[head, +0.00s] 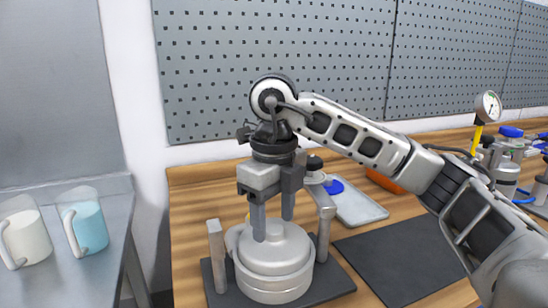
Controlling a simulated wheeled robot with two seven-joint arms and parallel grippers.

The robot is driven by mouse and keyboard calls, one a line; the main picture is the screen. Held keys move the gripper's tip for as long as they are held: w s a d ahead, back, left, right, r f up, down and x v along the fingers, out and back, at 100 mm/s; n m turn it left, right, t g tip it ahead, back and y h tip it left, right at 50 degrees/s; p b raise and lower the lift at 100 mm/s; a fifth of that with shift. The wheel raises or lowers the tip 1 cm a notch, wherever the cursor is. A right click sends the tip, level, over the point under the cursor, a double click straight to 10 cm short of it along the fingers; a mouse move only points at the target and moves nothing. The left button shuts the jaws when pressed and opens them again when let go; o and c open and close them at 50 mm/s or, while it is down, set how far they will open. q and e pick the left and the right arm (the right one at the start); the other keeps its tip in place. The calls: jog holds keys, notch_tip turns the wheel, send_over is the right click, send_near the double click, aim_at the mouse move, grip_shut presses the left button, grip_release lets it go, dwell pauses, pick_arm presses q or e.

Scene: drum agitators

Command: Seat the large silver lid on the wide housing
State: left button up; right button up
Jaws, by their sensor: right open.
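The wide silver housing (275,291) stands upright on a dark base plate (330,287) on the wooden bench. A broad silver lid (280,252) with a stepped top lies over the housing, and a thin seam runs between them. It looks level, but I cannot tell whether it is fully down. My right gripper (273,229) points straight down over the lid's middle. Its two grey fingers are apart, with the tips at or just above the lid's top. Any knob between the fingers is hidden. My left gripper is out of view.
Silver posts stand left (215,257) and right (325,222) of the housing, close to the gripper. A dark mat (400,262) at right is bare. A tray (360,207) and a pressure gauge (488,106) are behind. Two mugs stand on the left table.

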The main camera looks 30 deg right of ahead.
notch_tip(320, 180, up, 14)
jog(key=p, duration=0.4)
jog(key=shift+r, duration=0.25)
jog(key=shift+s, duration=0.1)
